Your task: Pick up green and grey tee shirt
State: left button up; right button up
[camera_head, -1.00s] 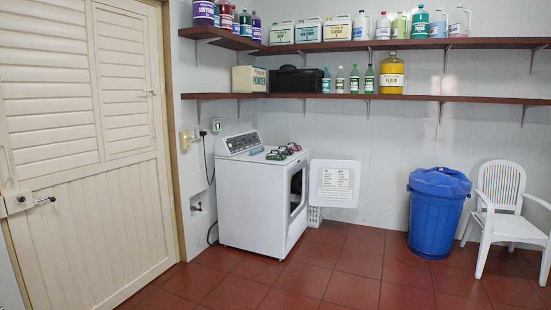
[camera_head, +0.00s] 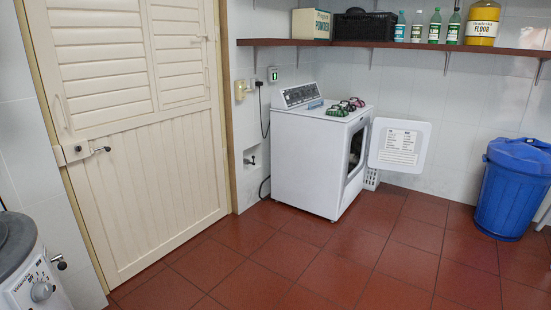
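I cannot make out a green and grey tee shirt for certain. A white front-loading machine (camera_head: 310,160) stands against the back wall with its square door (camera_head: 399,146) swung open to the right. Something pale shows in its dark opening (camera_head: 355,152), too small to identify. Several small green and pink-red items (camera_head: 345,106) lie on its top, also too small to name surely. Neither of my grippers is in view.
A white appliance with a dark grey round top (camera_head: 35,270) stands at the lower left by a closed cream door (camera_head: 140,150). A blue lidded bin (camera_head: 512,190) stands at right. A shelf (camera_head: 400,45) runs above. The red tiled floor (camera_head: 330,260) between is clear.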

aim_at(337, 110)
jog(key=i, duration=2.45)
jog(key=i+z, duration=0.15)
jog(key=i, duration=0.6)
jog(key=i+j+z, duration=0.15)
jog(key=i, duration=0.6)
jog(key=i+j+z, duration=0.15)
jog(key=i, duration=0.55)
